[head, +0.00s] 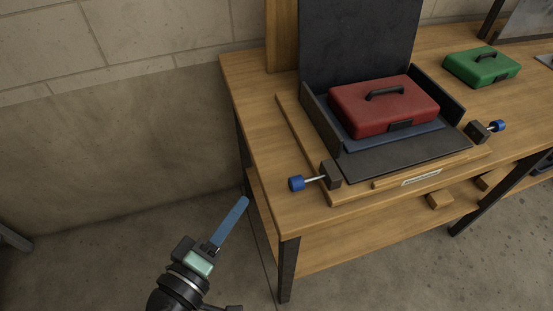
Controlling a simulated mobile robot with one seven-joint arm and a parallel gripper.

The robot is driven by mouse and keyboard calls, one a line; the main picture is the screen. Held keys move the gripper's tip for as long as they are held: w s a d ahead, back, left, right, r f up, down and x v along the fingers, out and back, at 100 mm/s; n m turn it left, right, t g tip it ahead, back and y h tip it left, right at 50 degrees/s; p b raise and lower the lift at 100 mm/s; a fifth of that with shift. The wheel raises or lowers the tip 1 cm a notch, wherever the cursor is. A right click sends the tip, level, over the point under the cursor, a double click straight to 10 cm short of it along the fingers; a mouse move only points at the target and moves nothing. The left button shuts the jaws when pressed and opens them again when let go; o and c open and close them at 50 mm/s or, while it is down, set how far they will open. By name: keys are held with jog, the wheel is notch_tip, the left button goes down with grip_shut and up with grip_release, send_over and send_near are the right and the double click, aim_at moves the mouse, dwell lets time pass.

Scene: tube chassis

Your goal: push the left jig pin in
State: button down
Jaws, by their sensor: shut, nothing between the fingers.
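The left jig pin has a blue knob (296,184) on a bright metal shaft. The shaft runs into a black block (331,174) at the left front corner of the jig, with a length of it bare between knob and block. My gripper (240,205) has long blue fingers closed together with nothing between them. It is left of and apart from the knob, off the table's left front edge, pointing up and to the right. The right jig pin has a blue knob (498,126) beside its own black block (478,132), with little shaft showing.
A red case (383,107) lies in the dark jig tray (405,156) on the wooden bench (262,110). A tall dark panel (358,40) stands behind it. A green case (481,66) is at the back right.

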aim_at(293, 191)
jog(key=s+a+n+p, duration=0.1)
jog(key=s+n+p, duration=0.1)
jog(key=s+n, duration=0.35)
jog(key=shift+m+t+h, duration=0.4)
jog(key=shift+m, duration=0.55)
jog(key=x, duration=0.3)
jog(key=d+x, duration=0.1)
jog(key=x, duration=0.3)
jog(key=s+d+x, duration=0.1)
jog(key=x, duration=0.2)
jog(key=shift+w+d+f+p, duration=0.15)
jog(key=shift+w+f+p, duration=0.1)
jog(key=shift+f+p, duration=0.1)
jog(key=shift+w+d, duration=0.2)
jog(key=shift+d, duration=0.35)
jog(key=shift+w+d, duration=0.2)
jog(key=shift+d, duration=0.45)
jog(key=shift+w+d, duration=0.2)
jog(key=shift+d, duration=0.45)
jog(key=shift+a, duration=0.15)
